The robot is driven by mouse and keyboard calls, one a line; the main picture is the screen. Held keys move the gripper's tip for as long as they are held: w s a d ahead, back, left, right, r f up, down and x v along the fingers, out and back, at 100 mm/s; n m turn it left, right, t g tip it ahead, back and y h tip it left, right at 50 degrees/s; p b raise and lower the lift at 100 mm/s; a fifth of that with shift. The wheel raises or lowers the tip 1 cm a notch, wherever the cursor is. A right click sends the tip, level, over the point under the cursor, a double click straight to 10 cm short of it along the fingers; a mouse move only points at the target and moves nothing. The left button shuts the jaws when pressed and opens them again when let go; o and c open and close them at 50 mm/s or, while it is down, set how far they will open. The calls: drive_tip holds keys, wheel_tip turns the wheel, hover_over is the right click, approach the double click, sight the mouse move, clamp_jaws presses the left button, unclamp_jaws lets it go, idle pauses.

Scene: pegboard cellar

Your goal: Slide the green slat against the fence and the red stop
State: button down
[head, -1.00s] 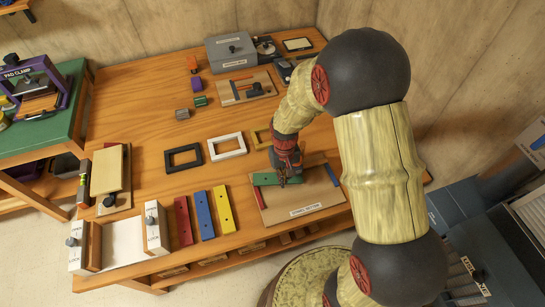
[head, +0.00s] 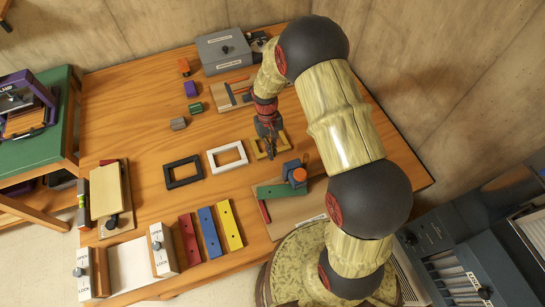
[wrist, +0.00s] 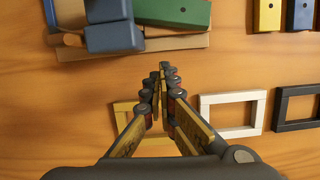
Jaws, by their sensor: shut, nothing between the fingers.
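The green slat (head: 274,190) lies across the upper part of the tan board at the table's front edge. It also shows at the top of the wrist view (wrist: 172,12). The red stop (head: 265,211) is at the board's left side, near the slat's left end; I cannot tell if they touch. A blue-grey block piece (head: 292,172) with an orange round part stands by the slat's right end and hides it. Which part is the fence is unclear. My gripper (head: 271,154) is shut and empty above the yellow frame, behind the board and apart from the slat (wrist: 161,70).
A yellow frame (head: 258,153) lies under my gripper. White (head: 228,157) and black (head: 183,172) frames lie to its left. Red, blue and yellow slats (head: 230,224) lie left of the board (head: 287,212). My arm hides the board's right side.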

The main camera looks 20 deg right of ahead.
drive_tip(key=b+x, duration=0.1)
drive_tip(key=x, duration=0.7)
drive_tip(key=shift+f, duration=0.25)
drive_tip(key=s, duration=0.3)
drive_tip(key=shift+s, duration=0.15)
drive_tip(key=shift+s+a, duration=0.1)
drive_tip(key=shift+s, duration=0.3)
drive_tip(key=shift+s, duration=1.1)
drive_tip(key=shift+w, duration=0.1)
drive_tip(key=v, duration=1.2)
